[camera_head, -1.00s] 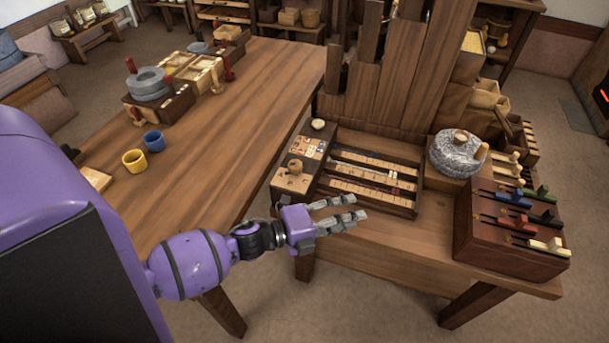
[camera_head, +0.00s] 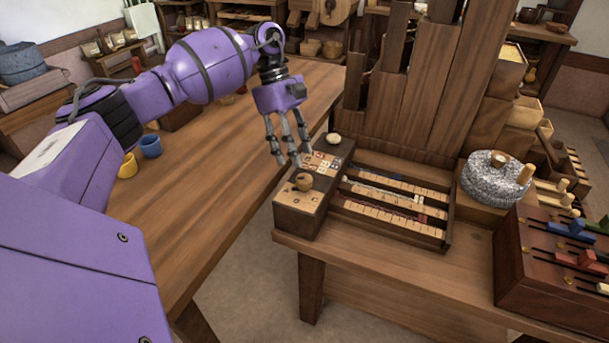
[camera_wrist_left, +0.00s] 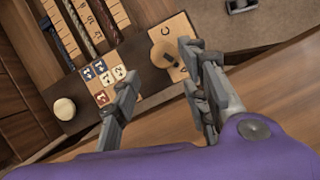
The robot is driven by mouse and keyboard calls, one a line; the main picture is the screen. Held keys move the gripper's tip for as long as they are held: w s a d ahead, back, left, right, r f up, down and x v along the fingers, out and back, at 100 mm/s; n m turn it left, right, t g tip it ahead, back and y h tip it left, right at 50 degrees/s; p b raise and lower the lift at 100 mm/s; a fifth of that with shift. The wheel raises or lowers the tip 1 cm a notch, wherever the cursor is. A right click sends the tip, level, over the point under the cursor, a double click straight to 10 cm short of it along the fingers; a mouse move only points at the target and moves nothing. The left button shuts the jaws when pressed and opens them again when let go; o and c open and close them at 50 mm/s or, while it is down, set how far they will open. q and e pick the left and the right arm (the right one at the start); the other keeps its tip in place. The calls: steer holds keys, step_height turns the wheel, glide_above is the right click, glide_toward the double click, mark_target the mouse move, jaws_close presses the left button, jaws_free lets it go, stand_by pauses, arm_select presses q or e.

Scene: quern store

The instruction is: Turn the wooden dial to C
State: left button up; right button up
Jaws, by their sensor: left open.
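The wooden dial (camera_head: 304,181) is a small round knob on a pale lettered plate (camera_head: 297,198), at the near end of a dark box (camera_head: 302,222). In the left wrist view the dial (camera_wrist_left: 165,55) shows with a letter C on the plate beside it; which letter the dial points to I cannot tell. My left gripper (camera_head: 290,160) is open, fingers pointing down, just above and behind the dial in the head view. In the left wrist view its fingers (camera_wrist_left: 158,100) are apart, with the dial beyond them and nothing held. My right gripper is not in view.
Beside the dial are a tile panel (camera_head: 321,163), a pale round knob (camera_head: 334,138) and a rack of sliding strips (camera_head: 392,203). A stone quern (camera_head: 494,178) and a box of coloured sliders (camera_head: 550,262) stand to the right.

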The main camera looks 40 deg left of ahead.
mark_target(305, 175)
arm_select(q)
steer(key=x, duration=0.5)
steer(key=shift+d+f, duration=0.15)
steer(key=shift+f, duration=0.05)
steer(key=shift+d+f, duration=0.15)
steer(key=shift+f, duration=0.3)
steer(key=shift+s, duration=0.1)
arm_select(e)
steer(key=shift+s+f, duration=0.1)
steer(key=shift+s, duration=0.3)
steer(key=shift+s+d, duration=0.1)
arm_select(q)
steer(key=c, duration=1)
steer(key=shift+r, duration=0.1)
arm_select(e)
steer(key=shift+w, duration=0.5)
